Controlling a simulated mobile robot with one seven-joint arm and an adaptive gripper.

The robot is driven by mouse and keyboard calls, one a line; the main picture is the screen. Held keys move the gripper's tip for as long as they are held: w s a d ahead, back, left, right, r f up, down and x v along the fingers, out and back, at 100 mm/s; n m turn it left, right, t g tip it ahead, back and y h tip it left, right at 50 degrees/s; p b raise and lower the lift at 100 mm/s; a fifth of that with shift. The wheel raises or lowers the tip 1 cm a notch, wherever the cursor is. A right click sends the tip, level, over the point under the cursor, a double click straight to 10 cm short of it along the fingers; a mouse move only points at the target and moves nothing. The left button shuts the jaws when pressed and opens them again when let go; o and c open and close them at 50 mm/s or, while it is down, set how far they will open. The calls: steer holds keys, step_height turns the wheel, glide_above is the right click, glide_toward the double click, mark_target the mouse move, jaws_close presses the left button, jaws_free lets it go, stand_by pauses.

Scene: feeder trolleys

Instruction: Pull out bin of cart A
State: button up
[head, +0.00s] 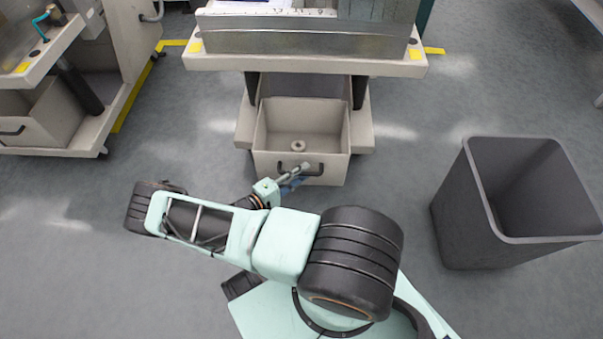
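A beige bin (265,128) with a dark bar handle (314,169) on its front sits low in the cart (303,62) at the top middle. The front of the bin stands out past the cart's base, and its inside shows from above. A small round, ring-like thing (298,146) lies on the bin floor. My gripper (304,169) is at the bin's front, right at the handle. Its fingers overlap the handle in this view, and I cannot tell whether they are closed around it. No cart letter is readable.
A dark grey open waste bin (452,215) stands on the floor at the right. Another cart (62,75) with its own bin (35,130) is at the left. Yellow floor tape (130,105) runs beside it. The floor between my arm and the waste bin is clear.

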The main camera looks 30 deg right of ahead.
steer(key=shift+a, duration=0.1)
steer(key=v, duration=1.1)
steer(key=shift+s+a, duration=0.15)
steer(key=shift+a, duration=0.25)
steer(key=shift+r, duration=0.1)
